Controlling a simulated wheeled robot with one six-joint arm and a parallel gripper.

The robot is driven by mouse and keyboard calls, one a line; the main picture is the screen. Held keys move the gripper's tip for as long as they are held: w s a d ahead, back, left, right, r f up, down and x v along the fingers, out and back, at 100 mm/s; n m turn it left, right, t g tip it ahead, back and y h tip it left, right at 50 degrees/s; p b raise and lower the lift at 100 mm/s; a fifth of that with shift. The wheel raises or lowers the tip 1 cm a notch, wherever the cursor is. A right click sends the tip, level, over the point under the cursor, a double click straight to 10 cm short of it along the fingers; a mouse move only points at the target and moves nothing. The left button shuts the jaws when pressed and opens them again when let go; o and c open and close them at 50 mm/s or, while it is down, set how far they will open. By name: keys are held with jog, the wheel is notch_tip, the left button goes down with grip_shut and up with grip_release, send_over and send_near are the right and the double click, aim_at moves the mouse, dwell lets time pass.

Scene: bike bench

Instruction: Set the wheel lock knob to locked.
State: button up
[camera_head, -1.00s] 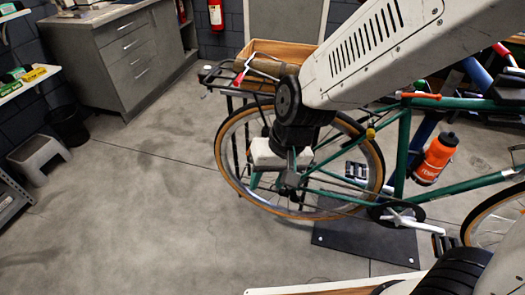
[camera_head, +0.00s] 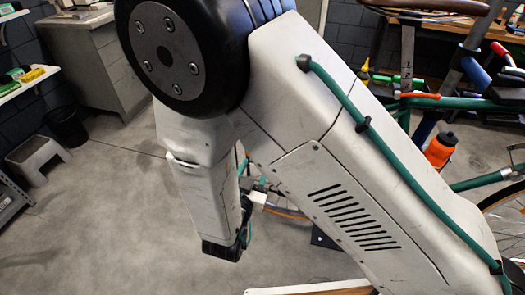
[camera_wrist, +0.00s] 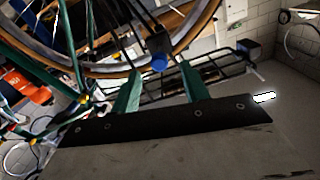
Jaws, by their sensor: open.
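A small blue knob (camera_wrist: 160,63) shows in the wrist view, on a dark part in front of the bike wheel (camera_wrist: 105,68). I take it for the wheel lock knob; its setting cannot be read. My gripper (camera_wrist: 160,74) has two green fingers spread apart, one to each side of the knob in the picture. No contact shows between fingers and knob, and the remaining distance is unclear. In the head view my arm hides the knob and most of the rear wheel.
The bike's green frame and orange bottle (camera_head: 440,149) are at the right of the head view. A rear rack (camera_wrist: 235,62) lies close beside the knob in the wrist view. A grey step stool (camera_head: 38,158) stands at the left, with bare floor between.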

jog(key=x, duration=0.7)
jog(key=shift+w+d+r, duration=0.15)
jog(key=shift+w+d, duration=0.05)
jog(key=shift+w, duration=0.05)
